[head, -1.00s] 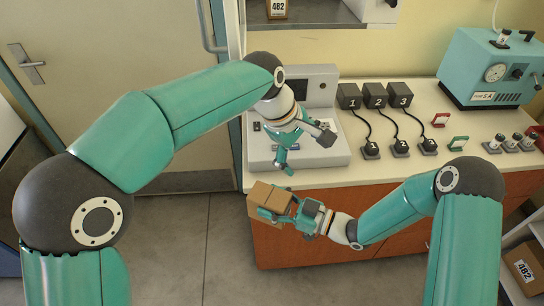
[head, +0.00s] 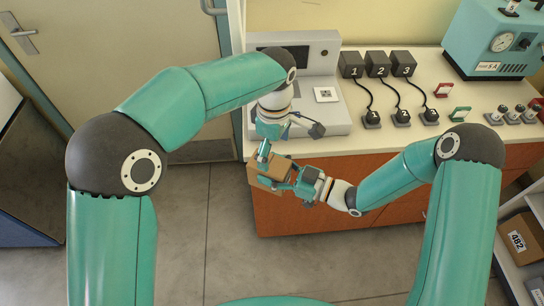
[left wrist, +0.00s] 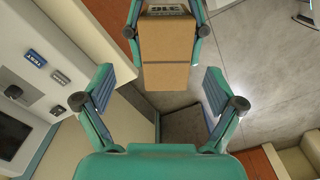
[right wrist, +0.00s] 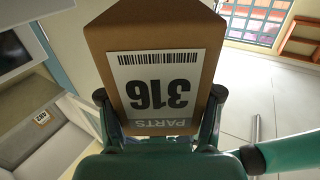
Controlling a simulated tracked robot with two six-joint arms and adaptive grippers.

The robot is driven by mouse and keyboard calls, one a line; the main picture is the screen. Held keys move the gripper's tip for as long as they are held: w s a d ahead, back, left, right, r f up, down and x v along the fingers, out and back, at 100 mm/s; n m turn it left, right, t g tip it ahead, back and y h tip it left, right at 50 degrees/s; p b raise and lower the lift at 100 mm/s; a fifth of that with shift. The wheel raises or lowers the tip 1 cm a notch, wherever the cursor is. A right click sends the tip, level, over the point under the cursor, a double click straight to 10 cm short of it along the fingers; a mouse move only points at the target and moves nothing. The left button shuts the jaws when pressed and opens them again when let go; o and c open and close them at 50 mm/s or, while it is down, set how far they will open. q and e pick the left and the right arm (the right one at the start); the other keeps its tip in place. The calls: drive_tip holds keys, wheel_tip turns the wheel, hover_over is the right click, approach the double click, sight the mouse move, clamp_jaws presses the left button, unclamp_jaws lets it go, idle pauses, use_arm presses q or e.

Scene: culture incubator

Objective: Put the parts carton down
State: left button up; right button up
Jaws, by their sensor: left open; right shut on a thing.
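The parts carton (head: 264,172) is a brown box held in front of the counter's left end. Its white label reads PARTS 316 with a barcode in the right wrist view (right wrist: 158,88). My right gripper (head: 292,183) is shut on the carton, which is off any surface. My left gripper (head: 268,145) is open and empty, close above the carton in the head view. In the left wrist view the carton (left wrist: 167,55) shows beyond the open left fingers (left wrist: 161,100), between the right gripper's fingers.
The counter (head: 440,103) holds a grey device with a screen (head: 300,80), several numbered black boxes (head: 376,64) and a teal machine (head: 500,45). A carton marked 482 (head: 518,241) sits on a shelf at lower right.

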sight(274, 161)
use_arm(q)
drive_tip(key=shift+f, duration=1.9)
drive_tip(key=shift+c, duration=0.4)
drive_tip(key=c, duration=1.3)
use_arm(e)
drive_tip(key=shift+s+r, duration=0.1)
drive_tip(key=shift+s, duration=0.05)
use_arm(q)
drive_tip(key=shift+c, duration=0.9)
use_arm(e)
drive_tip(key=o, duration=1.1)
drive_tip(key=shift+a, duration=0.1)
use_arm(q)
drive_tip(key=shift+c, duration=0.8)
use_arm(e)
drive_tip(key=shift+o, duration=1.7)
